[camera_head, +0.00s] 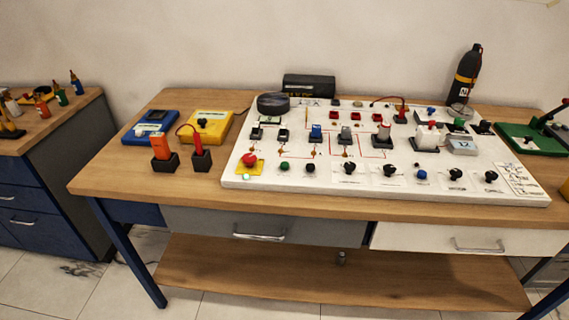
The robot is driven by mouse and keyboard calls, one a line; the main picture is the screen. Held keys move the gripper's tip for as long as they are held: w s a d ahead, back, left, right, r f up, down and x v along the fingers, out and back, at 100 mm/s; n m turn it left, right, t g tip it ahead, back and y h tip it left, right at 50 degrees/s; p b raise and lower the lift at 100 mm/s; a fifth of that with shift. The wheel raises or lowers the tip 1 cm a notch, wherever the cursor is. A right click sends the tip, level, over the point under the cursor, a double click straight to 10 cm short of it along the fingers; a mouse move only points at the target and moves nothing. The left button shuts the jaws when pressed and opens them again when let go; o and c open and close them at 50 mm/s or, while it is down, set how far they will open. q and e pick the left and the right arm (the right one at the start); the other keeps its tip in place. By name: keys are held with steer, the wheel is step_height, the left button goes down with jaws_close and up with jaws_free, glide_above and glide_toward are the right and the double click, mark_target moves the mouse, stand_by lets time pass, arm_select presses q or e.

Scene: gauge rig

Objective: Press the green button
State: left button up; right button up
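A small dark green button (285,166) stands in the front row of the white panel (400,198), toward its left end. A pale green round piece (247,177) lies at the panel's front left corner; I cannot tell whether it is a button or a lamp. A red mushroom button (249,160) on a yellow base is left of the dark green button, and a dark knob (311,168) is right of it. Nothing covers the dark green button. Neither of my grippers is in view.
The panel lies on a wooden table (110,178). Blue (150,127) and yellow (206,126) meters and two probe holders stand left of it. A dark bottle (467,75) stands behind, and a green board (530,138) lies right. The table's front left is clear.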

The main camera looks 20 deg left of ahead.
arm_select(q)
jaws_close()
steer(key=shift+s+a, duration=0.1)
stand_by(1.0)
